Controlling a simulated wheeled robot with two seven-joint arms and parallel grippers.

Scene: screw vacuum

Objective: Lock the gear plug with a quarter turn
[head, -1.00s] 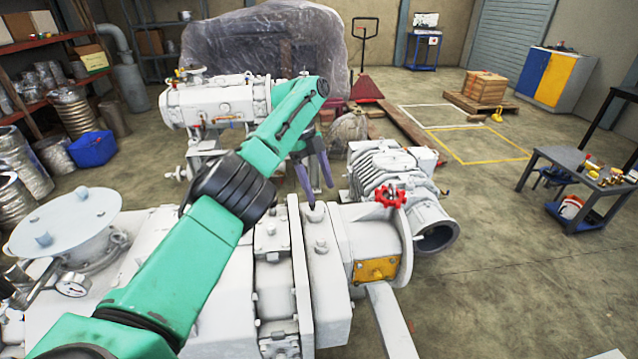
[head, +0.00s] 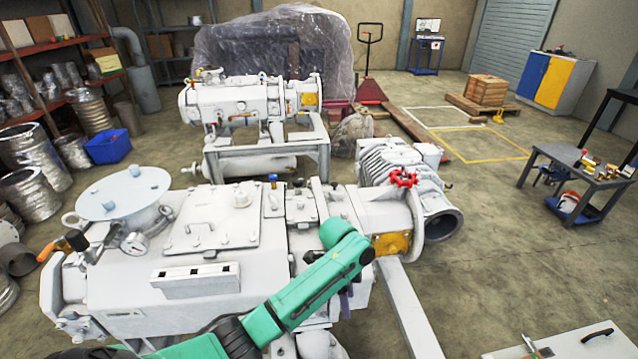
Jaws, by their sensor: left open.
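The gear plug cannot be told for certain among the small fittings on top of the near grey-white pump (head: 205,272). One fitting with a blue top (head: 273,180) stands up beside the square cover plate. My left arm reaches in from the bottom and covers part of the pump's near right side. My left gripper (head: 346,302) is mostly hidden behind its own wrist. Only a bit of its purple finger shows, low by the pump's near side, apart from the top fittings. It is open, and no held thing shows. My right gripper is out of view.
A red handwheel (head: 402,179) and a yellow plate (head: 392,243) are right of my left wrist. A second pump (head: 250,100) stands behind. A grey table (head: 580,165) is at the right, with open floor before it.

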